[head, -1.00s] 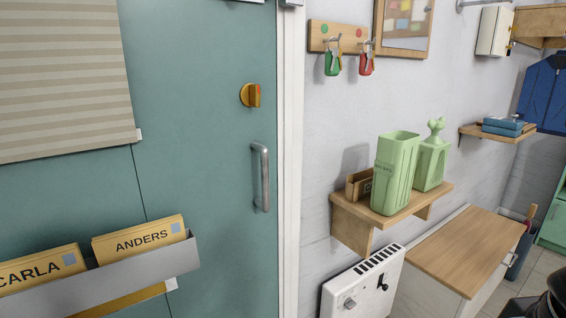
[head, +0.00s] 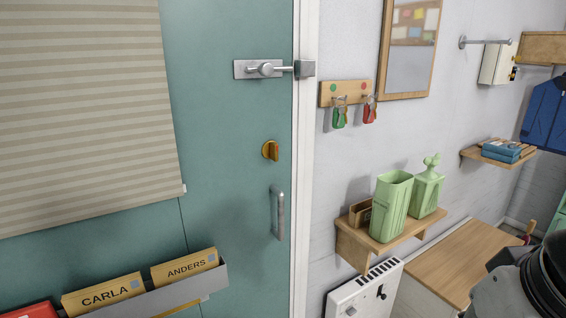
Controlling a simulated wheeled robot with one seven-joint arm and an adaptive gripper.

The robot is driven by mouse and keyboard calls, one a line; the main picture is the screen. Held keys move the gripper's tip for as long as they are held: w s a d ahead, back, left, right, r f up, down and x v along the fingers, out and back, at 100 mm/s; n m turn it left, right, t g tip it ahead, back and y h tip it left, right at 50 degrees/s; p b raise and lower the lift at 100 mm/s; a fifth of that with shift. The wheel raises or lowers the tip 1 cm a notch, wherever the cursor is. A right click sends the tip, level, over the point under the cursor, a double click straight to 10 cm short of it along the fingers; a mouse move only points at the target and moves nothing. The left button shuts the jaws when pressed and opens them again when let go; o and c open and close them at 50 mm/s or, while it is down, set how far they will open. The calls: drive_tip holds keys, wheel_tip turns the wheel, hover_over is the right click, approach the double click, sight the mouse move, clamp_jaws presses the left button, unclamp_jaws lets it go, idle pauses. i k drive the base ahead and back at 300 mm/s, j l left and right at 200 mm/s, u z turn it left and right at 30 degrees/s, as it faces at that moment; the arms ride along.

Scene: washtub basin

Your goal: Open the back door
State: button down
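The teal back door (head: 225,120) fills the left of the head view and stands shut against its white frame (head: 303,190). A silver slide bolt (head: 265,69) sits high on the door, and its rod reaches right to a grey block (head: 305,69) on the frame. Below it is a brass turn knob (head: 270,150). Under that is a vertical metal pull handle (head: 279,213). A dark, rounded part of my arm shows at the lower right, well away from the door. My gripper is not in view.
A striped blind (head: 85,110) covers the door's left part. A file rack (head: 170,292) with name folders hangs below. Right of the frame are a key rack (head: 345,91), a shelf (head: 385,238) with green containers, a white heater (head: 362,293) and a wooden-topped cabinet (head: 465,262).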

sight(133, 133)
drive_tip(key=u, duration=1.25)
